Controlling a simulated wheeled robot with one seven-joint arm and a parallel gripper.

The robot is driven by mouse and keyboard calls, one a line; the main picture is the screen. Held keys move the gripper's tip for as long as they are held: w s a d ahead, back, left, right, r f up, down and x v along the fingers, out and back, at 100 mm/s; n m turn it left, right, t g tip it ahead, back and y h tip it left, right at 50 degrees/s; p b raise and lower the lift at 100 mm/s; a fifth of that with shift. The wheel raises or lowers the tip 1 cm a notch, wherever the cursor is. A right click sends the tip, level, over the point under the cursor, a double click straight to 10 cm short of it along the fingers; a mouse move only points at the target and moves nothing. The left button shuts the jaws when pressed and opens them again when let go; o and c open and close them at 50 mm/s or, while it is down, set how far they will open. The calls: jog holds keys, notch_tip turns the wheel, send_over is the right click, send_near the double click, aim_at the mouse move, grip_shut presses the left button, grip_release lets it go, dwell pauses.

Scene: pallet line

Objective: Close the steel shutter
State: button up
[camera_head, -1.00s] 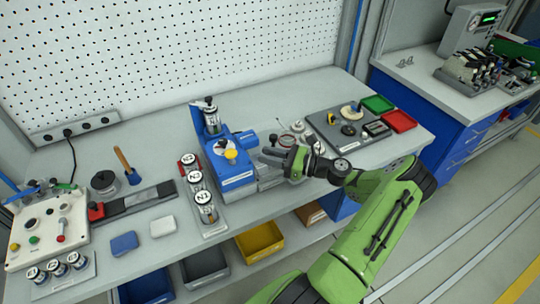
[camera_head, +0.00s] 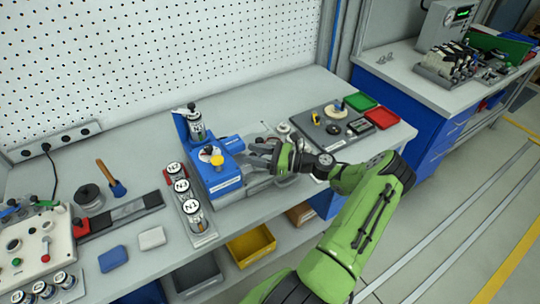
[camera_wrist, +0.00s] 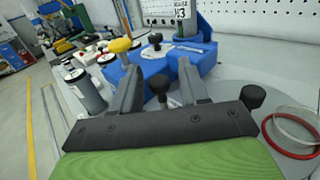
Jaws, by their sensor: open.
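A blue fixture (camera_head: 222,180) stands on the bench, with a yellow knob (camera_head: 217,160) on top and a labelled canister (camera_head: 196,125) at its back. My gripper (camera_head: 256,152) is at its right side, over grey metal parts. In the wrist view the gripper (camera_wrist: 160,84) is open, its two dark fingers pointing at the blue fixture (camera_wrist: 180,62). A black knob (camera_wrist: 157,88) shows between the fingers; I cannot tell whether they touch it. I cannot clearly make out the steel shutter; grey metal beside the fixture is partly hidden by my gripper.
Three labelled canisters (camera_head: 182,188) stand in a rack left of the fixture. A grey tray (camera_head: 318,128) of small parts and green (camera_head: 360,101) and red (camera_head: 382,118) trays lie to the right. A control box (camera_head: 35,245) is at the far left. A pegboard (camera_head: 200,50) stands behind.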

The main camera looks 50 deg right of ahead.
jog(key=v, duration=1.4)
jog(key=shift+s+b, duration=0.3)
jog(key=shift+b, duration=0.05)
jog(key=shift+o, duration=0.5)
jog(key=shift+d, duration=0.15)
